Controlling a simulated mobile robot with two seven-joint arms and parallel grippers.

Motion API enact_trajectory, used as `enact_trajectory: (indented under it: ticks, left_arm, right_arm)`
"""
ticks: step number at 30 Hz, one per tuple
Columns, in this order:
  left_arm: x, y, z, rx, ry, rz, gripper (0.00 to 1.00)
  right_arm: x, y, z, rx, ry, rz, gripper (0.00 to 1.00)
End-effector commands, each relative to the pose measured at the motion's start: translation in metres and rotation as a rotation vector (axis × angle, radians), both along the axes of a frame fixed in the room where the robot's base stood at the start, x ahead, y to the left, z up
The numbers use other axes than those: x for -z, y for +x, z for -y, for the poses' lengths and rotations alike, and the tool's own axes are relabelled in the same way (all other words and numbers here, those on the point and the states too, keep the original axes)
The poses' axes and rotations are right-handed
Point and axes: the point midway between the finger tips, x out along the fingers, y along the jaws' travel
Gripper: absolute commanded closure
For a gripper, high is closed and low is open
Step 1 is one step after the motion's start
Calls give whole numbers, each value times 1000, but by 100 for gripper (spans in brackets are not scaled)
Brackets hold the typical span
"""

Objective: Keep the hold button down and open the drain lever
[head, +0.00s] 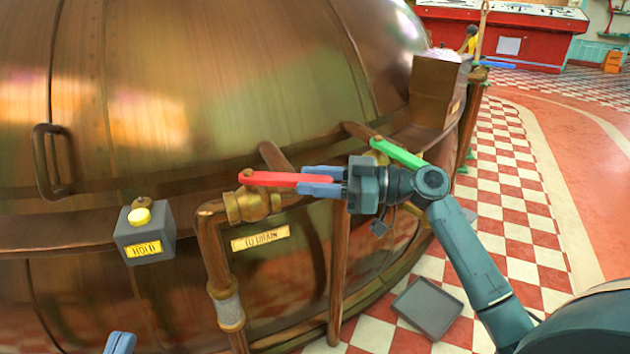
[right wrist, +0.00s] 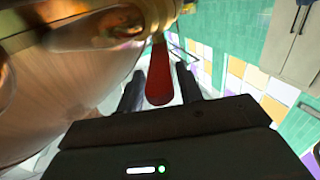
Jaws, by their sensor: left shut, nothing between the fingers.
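The drain lever (head: 272,179) is a red handle on a brass valve (head: 250,205) above a TO DRAIN plate (head: 261,238), pointing right. My right gripper (head: 322,182) is open at its free end. In the right wrist view the red lever (right wrist: 159,78) lies between the two fingers, with narrow gaps beside it.
A green lever (head: 399,153) sits just behind my right gripper. Copper pipes (head: 214,255) run below the valve, in front of the big copper kettle (head: 230,80). A grey tray (head: 428,307) lies on the checkered floor.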

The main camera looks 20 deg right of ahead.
Motion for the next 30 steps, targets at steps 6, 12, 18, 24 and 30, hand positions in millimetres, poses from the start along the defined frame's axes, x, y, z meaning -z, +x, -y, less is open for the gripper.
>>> enact_trajectory:
  ticks: [6,12,18,24,30]
  left_arm:
    - [1,0,0,0,1,-2,100]
    - [1,0,0,0,2,-4,100]
    - [3,-1,1,1,3,-27,100]
    - [12,-4,1,-2,1,-81,100]
    - [14,-4,2,-7,-5,-90,100]
  right_arm:
    - [0,0,0,-1,1,1,53]
    - [0,-2,2,0,1,1,53]
    - [0,-16,26,1,-1,-2,53]
    - [0,-32,53,0,0,-1,53]
    - [0,-39,64,-1,1,1,53]
